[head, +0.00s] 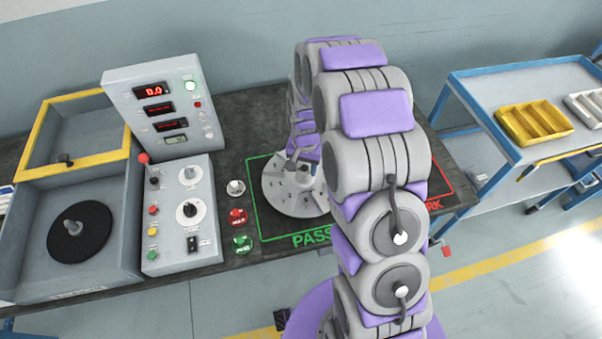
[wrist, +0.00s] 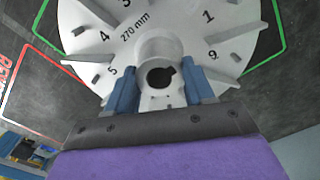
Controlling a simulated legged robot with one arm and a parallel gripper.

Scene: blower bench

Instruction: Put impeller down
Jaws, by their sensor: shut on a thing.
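The impeller (head: 285,192) is a pale grey disc with fins and a central hub, over the green-outlined PASS area (head: 310,239) of the dark bench. It lies flat; whether it touches the bench I cannot tell. In the wrist view the impeller (wrist: 185,30) shows numbered fins and "270 mm". My gripper (wrist: 162,82) has its two blue-grey fingers shut on either side of the hub. In the head view my gripper (head: 303,168) is at the hub, and my arm hides the disc's right side.
A red-outlined area (head: 441,178) lies right of my arm. Left are a control box (head: 183,215), a display panel (head: 165,108), red (head: 238,216) and green (head: 242,243) buttons, and a grey bay with a black disc (head: 80,232). A blue-framed table with a yellow tray (head: 534,121) stands right.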

